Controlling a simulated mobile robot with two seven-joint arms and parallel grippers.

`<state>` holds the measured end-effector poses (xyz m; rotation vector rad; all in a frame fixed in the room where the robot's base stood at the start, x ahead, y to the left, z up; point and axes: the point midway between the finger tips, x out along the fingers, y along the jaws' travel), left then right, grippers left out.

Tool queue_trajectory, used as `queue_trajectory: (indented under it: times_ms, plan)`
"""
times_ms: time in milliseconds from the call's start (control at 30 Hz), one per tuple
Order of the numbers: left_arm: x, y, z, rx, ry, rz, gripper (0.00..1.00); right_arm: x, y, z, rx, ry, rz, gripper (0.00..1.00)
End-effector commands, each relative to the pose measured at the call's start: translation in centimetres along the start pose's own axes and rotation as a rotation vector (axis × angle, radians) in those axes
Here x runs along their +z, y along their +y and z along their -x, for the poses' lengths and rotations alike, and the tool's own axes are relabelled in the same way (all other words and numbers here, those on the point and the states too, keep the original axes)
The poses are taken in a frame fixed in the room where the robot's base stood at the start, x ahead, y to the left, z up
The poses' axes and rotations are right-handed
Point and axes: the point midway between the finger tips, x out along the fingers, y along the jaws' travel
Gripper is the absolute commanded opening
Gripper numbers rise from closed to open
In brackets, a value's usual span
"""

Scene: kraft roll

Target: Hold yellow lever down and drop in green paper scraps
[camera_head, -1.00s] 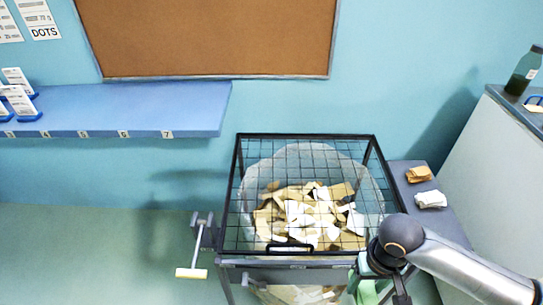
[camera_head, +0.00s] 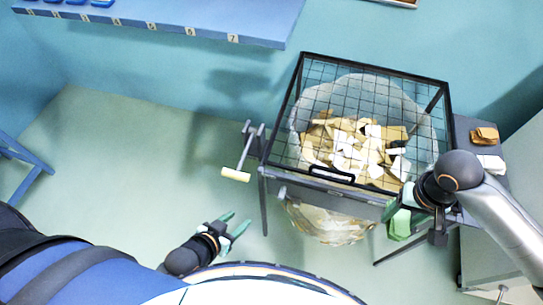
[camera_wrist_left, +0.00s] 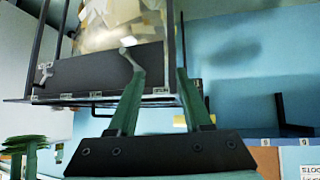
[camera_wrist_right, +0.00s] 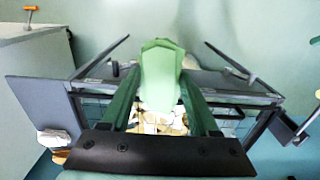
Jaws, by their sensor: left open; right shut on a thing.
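The pale yellow lever (camera_head: 236,174) sticks out on a grey arm from the left side of a black wire-mesh bin (camera_head: 375,62). The mesh lid looks closed over tan and white scraps in a clear bag. My left gripper (camera_head: 241,225) is open and empty, below the lever and apart from it. My right gripper (camera_head: 403,207) is shut on green paper scraps (camera_head: 399,225) at the bin's front right corner. The green scraps also show between the fingers in the right wrist view (camera_wrist_right: 158,75). The left wrist view shows bare fingers (camera_wrist_left: 155,100) before the bin frame.
A grey side table (camera_head: 466,135) right of the bin carries a brown bundle (camera_head: 484,135) and a white bundle (camera_head: 491,163). A blue shelf (camera_head: 200,12) is on the back wall. The floor left of the bin is open.

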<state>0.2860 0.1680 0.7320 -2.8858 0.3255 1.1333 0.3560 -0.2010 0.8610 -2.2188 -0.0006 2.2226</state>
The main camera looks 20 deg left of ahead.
Motion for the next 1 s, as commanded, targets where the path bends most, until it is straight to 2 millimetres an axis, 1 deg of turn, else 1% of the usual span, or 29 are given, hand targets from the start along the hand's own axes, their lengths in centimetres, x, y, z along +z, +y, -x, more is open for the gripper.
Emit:
queue_trajectory:
  times_ms: [100, 200, 533, 667, 767, 867, 967, 1000]
  plan:
    - [0.0, 0.0, 0.0, 0.0, 0.001, 0.0, 0.5, -1.3, 0.2, 0.6, -0.001, 0.002, -0.001, 0.07]
    - [-0.1, 0.0, 0.0, 0.0, 0.001, 0.0, 0.5, -1.9, 0.3, 0.9, 0.0, 0.001, -0.001, 0.07]
    - [-0.1, 0.0, 0.0, 0.0, 0.002, -0.001, 0.5, -2.1, 0.4, 1.0, 0.0, 0.001, 0.0, 0.07]
    - [-0.1, -0.5, -0.3, 0.002, 0.007, -0.036, 0.5, -2.1, 0.4, 1.0, 0.0, 0.001, 0.0, 0.07]
    - [-0.3, -1.7, -1.0, 0.007, 0.023, -0.124, 0.5, -2.0, 0.4, 1.0, 0.0, 0.001, 0.0, 0.07]
    - [-0.8, -3.9, -2.2, 0.009, 0.043, -0.26, 0.5, -2.0, 0.4, 1.0, 0.0, 0.001, 0.0, 0.07]
    - [-2.3, -7.4, -3.7, -0.005, 0.061, -0.418, 0.5, -2.0, 0.4, 1.0, 0.0, 0.001, 0.0, 0.07]
    - [-3.5, -9.2, -4.5, -0.018, 0.064, -0.475, 0.5, -2.0, 0.4, 1.0, 0.0, 0.001, 0.0, 0.07]
